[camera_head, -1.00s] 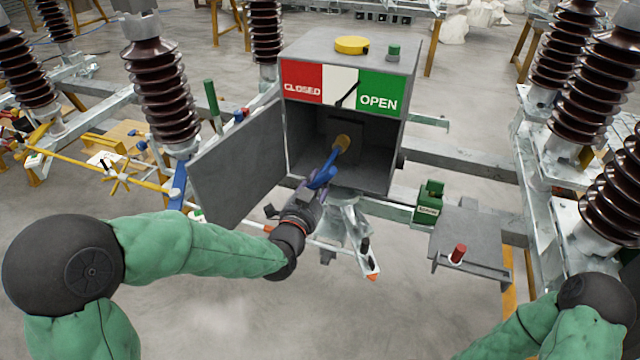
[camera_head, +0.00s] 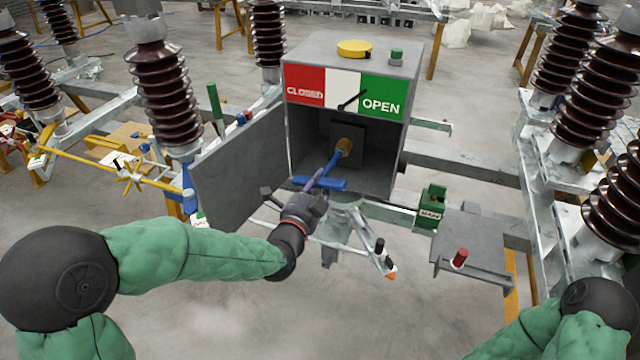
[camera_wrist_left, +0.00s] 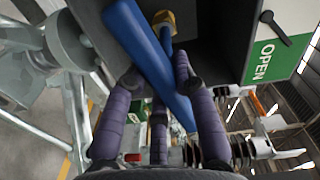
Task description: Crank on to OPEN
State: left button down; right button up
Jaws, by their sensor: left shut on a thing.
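The open grey drive box (camera_head: 300,150) stands at the centre, with a yellow hub (camera_head: 343,147) inside. A blue crank (camera_head: 333,165) runs from the hub to a blue crossbar at the box mouth. My left gripper (camera_head: 314,186) is shut on the blue crank in front of the box. In the left wrist view its purple fingers (camera_wrist_left: 158,88) close around the blue bar (camera_wrist_left: 148,50). The black pointer (camera_head: 354,99) slants up right from the white field, its tip at the edge of the green OPEN field (camera_head: 382,95). My right gripper is out of view.
The box door (camera_head: 235,165) hangs open on the left, close beside my left gripper. A grey shelf with a red knob (camera_head: 460,257) and a green block (camera_head: 431,207) stand right of the box. Brown insulators (camera_head: 165,90) flank both sides.

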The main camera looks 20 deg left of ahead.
pick_arm(q)
jog(key=shift+a+r+m, duration=0.1)
jog(key=shift+r+m, duration=0.1)
jog(key=shift+m, duration=0.6)
jog(key=shift+a+r+m, duration=0.1)
jog(key=shift+r+m, duration=0.1)
jog(key=shift+m, duration=0.6)
jog(key=shift+w+r+m+p, duration=0.1)
jog(key=shift+r+m+p, duration=0.25)
jog(key=shift+m, duration=0.65)
jog(key=c, duration=0.9)
grip_release()
jog(key=shift+f, duration=0.1)
jog(key=shift+f, duration=0.2)
jog(key=o, duration=0.6)
jog(key=shift+d, duration=0.1)
jog(key=shift+f, duration=0.1)
jog(key=s, duration=1.2)
